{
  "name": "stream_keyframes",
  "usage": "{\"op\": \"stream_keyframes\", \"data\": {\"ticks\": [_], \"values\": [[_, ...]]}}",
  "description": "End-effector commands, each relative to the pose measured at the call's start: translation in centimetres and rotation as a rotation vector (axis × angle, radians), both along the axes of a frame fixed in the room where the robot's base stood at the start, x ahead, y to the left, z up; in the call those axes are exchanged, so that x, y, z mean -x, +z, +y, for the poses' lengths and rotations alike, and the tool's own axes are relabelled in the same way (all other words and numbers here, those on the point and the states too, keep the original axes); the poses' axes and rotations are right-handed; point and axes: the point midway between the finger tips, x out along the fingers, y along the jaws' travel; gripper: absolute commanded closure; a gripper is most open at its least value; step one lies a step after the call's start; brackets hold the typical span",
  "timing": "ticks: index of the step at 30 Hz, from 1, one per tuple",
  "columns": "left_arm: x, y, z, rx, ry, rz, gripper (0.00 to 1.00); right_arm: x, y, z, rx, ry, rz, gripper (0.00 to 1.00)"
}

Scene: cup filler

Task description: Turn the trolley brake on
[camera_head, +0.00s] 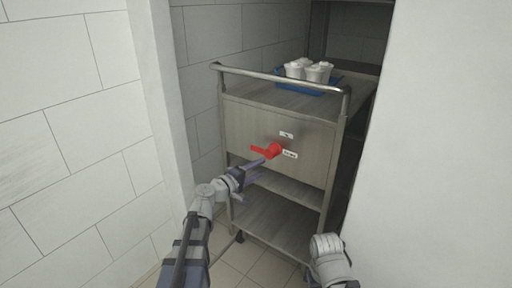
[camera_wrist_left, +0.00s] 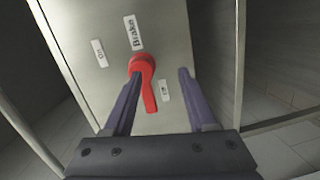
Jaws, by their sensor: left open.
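The trolley (camera_head: 245,128) stands in a recess, with a red brake lever (camera_head: 272,151) on its front panel. In the left wrist view the red lever (camera_wrist_left: 147,88) has its round hub at the top, and its handle points down beside the "Off" label (camera_wrist_left: 165,91). The "On" label (camera_wrist_left: 99,53) is to the upper left and the "Brake" label (camera_wrist_left: 133,33) is above the hub. My left gripper (camera_head: 256,170) is open just in front of the lever. In the wrist view the handle shows between its fingers, closer to the left one. My right gripper is out of view; only part of that arm shows.
A blue tray (camera_head: 318,92) with several white cups (camera_head: 314,73) stands on the trolley's top. A metal rail (camera_head: 270,76) runs along the front edge. White walls flank the recess closely, and open shelf space (camera_head: 270,215) lies below the panel.

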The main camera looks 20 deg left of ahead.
Motion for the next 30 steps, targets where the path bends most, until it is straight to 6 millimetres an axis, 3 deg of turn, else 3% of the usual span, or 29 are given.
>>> {"op": "stream_keyframes", "data": {"ticks": [1, 3, 7, 17, 30], "values": [[-0.6, 1.0, 2.1, 0.046, 0.05, -0.016, 0.43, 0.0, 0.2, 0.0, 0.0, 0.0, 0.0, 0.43], [-0.9, 1.9, 3.9, 0.096, 0.098, -0.034, 0.43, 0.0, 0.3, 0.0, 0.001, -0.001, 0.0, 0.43], [-1.2, 2.6, 5.5, 0.141, 0.14, -0.049, 0.43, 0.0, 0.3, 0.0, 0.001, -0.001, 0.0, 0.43], [-2.3, 2.6, 5.2, 0.144, 0.138, -0.05, 0.43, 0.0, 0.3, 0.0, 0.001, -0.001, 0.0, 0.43], [-8.1, 2.6, 3.0, 0.142, 0.137, -0.049, 0.43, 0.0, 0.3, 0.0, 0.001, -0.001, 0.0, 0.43]]}}
